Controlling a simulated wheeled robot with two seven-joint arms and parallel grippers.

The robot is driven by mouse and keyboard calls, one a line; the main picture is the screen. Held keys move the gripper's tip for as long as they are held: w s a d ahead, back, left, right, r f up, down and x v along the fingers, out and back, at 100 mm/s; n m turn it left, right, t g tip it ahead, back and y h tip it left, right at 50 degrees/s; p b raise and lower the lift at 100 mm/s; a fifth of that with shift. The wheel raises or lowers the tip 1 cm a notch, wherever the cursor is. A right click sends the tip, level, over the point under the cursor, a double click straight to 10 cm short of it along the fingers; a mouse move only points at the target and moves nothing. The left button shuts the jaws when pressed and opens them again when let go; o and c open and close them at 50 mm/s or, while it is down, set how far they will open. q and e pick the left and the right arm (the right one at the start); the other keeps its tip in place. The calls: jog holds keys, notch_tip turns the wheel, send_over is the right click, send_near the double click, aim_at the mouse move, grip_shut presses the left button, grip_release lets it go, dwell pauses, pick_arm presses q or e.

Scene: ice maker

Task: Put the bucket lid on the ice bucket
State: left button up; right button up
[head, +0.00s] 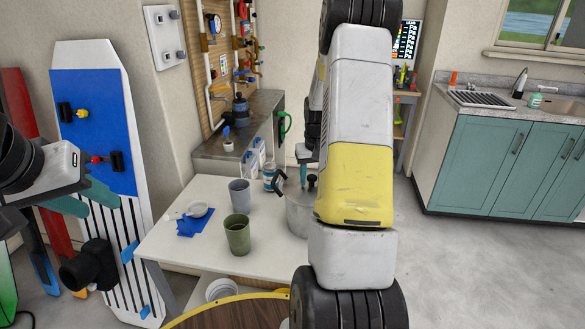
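A grey metal bucket (297,214) stands on the white table, partly hidden behind my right arm. A dark curved handle shows at its left. A dark knob (311,181) shows at its top, beside my arm. It may belong to the lid, but the lid's rim and seating cannot be made out. My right gripper (304,168) is mostly hidden by its own arm; one teal finger shows just above the bucket, and its grip cannot be told. My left gripper (84,201) is at the far left with its teal fingers apart and empty, away from the bucket.
A round brown table (235,314) is at the bottom. Floor at right is clear.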

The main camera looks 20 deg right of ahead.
jog(key=shift+o, duration=0.6)
jog(key=shift+s+a+r, duration=0.1)
jog(key=shift+s+r, duration=0.1)
jog(key=shift+r, duration=1.1)
jog(key=shift+s+d+r, duration=0.1)
jog(key=shift+s+r, duration=0.05)
jog(key=shift+r, duration=1.1)
jog(key=shift+s+a+r, duration=0.1)
jog(key=shift+s+r, duration=0.1)
jog(key=shift+r, duration=1.1)
jog(key=shift+a+r, duration=0.15)
jog(key=shift+r, duration=0.05)
jog(key=s+a+r+n+t+y, duration=0.2)
jog(key=s+a+r+t, duration=0.1)
jog(key=s+a+r, duration=1.25)
jog(key=s+a+t, duration=0.1)
jog(key=s+a, duration=0.4)
jog(key=s, duration=0.4)
jog(key=shift+a+r+n+y, duration=0.3)
jog(key=shift+r+n, duration=0.1)
